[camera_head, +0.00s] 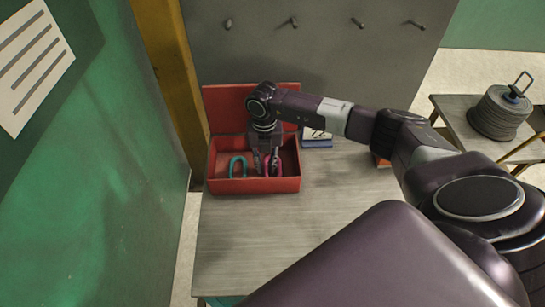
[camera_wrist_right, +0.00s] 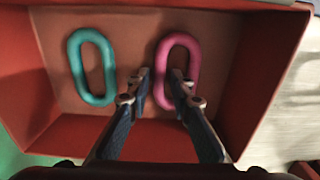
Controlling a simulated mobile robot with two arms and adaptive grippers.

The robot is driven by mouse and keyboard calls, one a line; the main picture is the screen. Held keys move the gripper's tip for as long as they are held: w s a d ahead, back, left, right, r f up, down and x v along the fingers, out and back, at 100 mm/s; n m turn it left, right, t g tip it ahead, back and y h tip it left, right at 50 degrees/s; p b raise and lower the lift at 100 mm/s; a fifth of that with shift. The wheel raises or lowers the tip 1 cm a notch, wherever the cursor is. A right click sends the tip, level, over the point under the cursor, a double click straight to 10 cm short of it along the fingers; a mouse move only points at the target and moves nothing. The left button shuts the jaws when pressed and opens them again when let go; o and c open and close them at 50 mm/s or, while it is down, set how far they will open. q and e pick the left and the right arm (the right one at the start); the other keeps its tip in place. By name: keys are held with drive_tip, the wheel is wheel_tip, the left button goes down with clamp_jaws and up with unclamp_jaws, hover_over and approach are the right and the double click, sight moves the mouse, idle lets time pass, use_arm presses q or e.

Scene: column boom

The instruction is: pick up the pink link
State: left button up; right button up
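The pink link (camera_wrist_right: 178,37) is an oval ring lying in the red box (camera_head: 225,186). In the head view the pink link (camera_head: 267,166) is partly hidden by my right gripper (camera_head: 265,168), which reaches down into the box. In the right wrist view my right gripper (camera_wrist_right: 160,76) is open. One fingertip shows left of the link's left side, the other over the link's opening. Whether the fingers touch the link I cannot tell. My left gripper is not in view.
A teal link (camera_wrist_right: 91,67) lies left of the pink one in the box. The box stands on a grey table (camera_head: 245,235) by a grey panel with hooks (camera_head: 293,21). A blue item (camera_head: 317,139) is right of the box. A side table holds a cable coil (camera_head: 498,112).

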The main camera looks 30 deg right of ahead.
sight(265, 168)
clamp_jaws()
drive_tip(key=shift+w, duration=0.1)
idle(0.3)
wheel_tip(265, 168, up, 20)
drive_tip(key=b, duration=0.5)
